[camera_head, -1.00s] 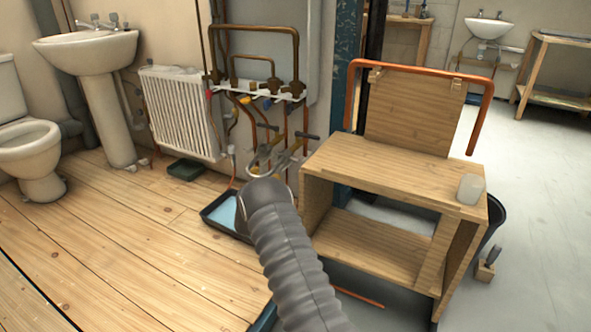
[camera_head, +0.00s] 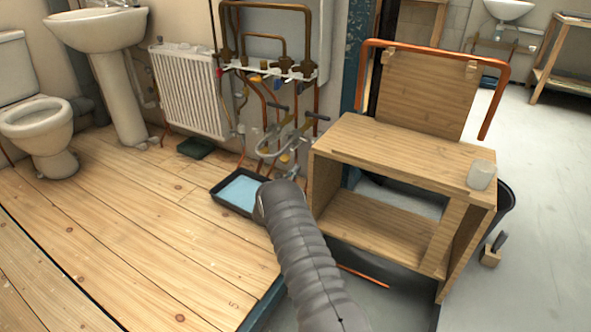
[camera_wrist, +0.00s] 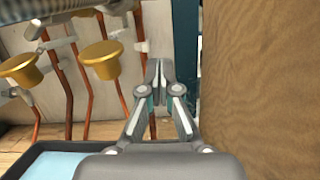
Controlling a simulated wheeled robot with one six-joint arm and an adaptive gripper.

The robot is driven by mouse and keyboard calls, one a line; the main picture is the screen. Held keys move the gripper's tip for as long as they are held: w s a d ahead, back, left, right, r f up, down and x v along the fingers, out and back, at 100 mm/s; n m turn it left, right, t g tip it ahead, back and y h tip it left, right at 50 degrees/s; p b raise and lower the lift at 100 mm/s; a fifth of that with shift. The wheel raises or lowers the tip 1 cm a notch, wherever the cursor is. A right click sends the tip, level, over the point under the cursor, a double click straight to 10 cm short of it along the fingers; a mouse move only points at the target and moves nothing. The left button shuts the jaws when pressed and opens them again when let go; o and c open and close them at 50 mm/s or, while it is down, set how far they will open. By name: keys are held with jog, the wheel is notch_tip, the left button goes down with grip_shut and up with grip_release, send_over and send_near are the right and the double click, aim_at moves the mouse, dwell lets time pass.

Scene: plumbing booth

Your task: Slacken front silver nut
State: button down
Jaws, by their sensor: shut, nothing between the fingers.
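My gripper (camera_wrist: 156,75) is shut and empty in the wrist view, its fingertips pointing at the wall pipework beside a wooden panel. In the head view my arm hides it. Copper pipes (camera_wrist: 115,75) with grey fittings (camera_wrist: 142,46) run down the wall left of the fingertips. Two brass-coloured round caps, one nearer the middle (camera_wrist: 102,60) and one at the left (camera_wrist: 20,70), stand out in front of the pipes. In the head view the pipework (camera_head: 265,85) hangs below a white rail. I cannot make out which fitting is the front silver nut.
A wooden bench (camera_head: 395,155) stands close on the right; its wooden side (camera_wrist: 260,80) fills the right of the wrist view. A black tray with blue liquid (camera_head: 238,190) lies on the floor below the pipes. The plank floor (camera_head: 140,220) on the left is clear.

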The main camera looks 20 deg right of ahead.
aim_at(297, 137)
jog(key=w+d+r, duration=0.4)
jog(key=d+r, duration=0.1)
jog(key=d, duration=0.1)
jog(key=shift+r, duration=0.35)
jog(key=shift+a, duration=0.15)
dwell(0.3)
